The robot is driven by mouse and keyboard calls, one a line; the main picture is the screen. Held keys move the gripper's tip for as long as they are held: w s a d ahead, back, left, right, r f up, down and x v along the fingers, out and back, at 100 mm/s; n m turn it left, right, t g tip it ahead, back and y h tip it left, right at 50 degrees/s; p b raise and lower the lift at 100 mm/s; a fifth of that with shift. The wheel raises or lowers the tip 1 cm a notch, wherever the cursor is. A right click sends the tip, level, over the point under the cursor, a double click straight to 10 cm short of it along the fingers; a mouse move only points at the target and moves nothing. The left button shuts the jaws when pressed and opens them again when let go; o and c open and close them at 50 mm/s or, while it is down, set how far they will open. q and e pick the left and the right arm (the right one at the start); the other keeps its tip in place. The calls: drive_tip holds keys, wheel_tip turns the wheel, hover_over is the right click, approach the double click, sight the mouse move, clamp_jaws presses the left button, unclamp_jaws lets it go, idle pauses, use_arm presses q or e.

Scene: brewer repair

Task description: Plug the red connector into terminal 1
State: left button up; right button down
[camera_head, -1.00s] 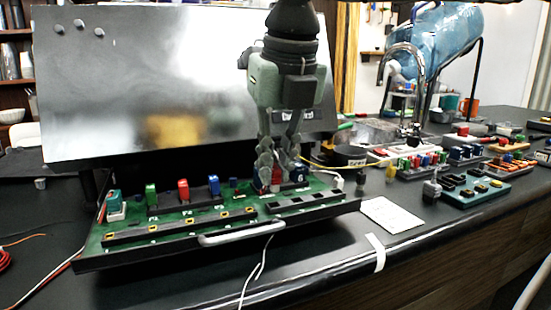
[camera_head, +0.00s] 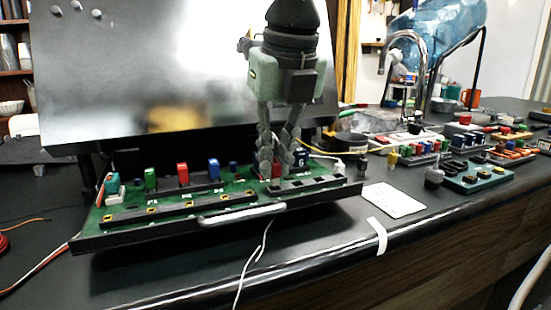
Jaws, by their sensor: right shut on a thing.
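My right gripper (camera_head: 275,168) reaches down from the top onto the right part of the green circuit board (camera_head: 135,208). It is shut on a red connector (camera_head: 277,170), mostly hidden between the fingers, low over the board. I cannot tell whether the connector is seated in a terminal. A dark blue block (camera_head: 300,157) stands just right of the fingers. The number of the terminal under the gripper is not readable. My left gripper is not in view.
A green block (camera_head: 150,178), a red block (camera_head: 182,172) and a blue block (camera_head: 213,169) stand on the board's left half. A handle (camera_head: 240,213) is on its front edge. A large metal panel (camera_head: 150,80) rises behind. A white card (camera_head: 393,199) lies right.

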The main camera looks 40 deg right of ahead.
drive_tip(key=shift+f+b, duration=0.75)
drive_tip(key=shift+b, duration=0.7)
idle(1.8)
drive_tip(key=c, duration=1.5)
unclamp_jaws()
drive_tip(key=shift+o, duration=0.2)
drive_tip(key=shift+r, duration=0.1)
drive_tip(key=v, duration=1.2)
drive_tip(key=shift+w, duration=0.1)
